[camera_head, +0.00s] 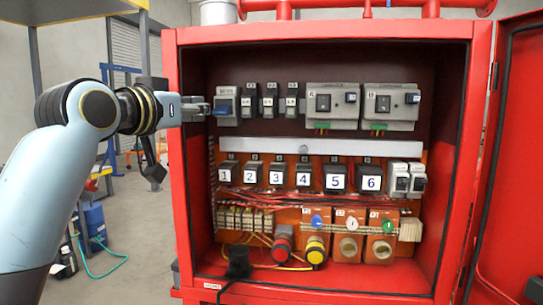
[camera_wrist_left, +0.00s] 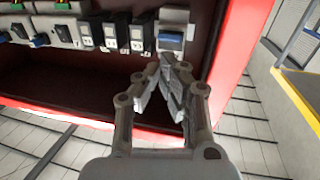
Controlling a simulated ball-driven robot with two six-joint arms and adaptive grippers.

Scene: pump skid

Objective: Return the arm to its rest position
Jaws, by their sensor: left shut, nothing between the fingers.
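My left arm comes in from the left in the head view, and its gripper (camera_head: 204,108) reaches past the left edge of the open red cabinet (camera_head: 182,190). The gripper is shut and empty. Its tips are beside the leftmost breaker (camera_head: 224,106) of the top row, which has a blue switch. In the left wrist view the shut fingers (camera_wrist_left: 170,62) point at this breaker with the blue switch (camera_wrist_left: 171,40). I cannot tell whether they touch it. My right gripper is not in view.
The cabinet's door (camera_head: 515,150) stands open on the right. Inside are numbered breakers (camera_head: 304,178), a white rail (camera_head: 350,147), wires and a yellow plug (camera_head: 315,250). A blue barrel (camera_head: 95,220) and a green hose (camera_head: 105,268) are on the floor at left.

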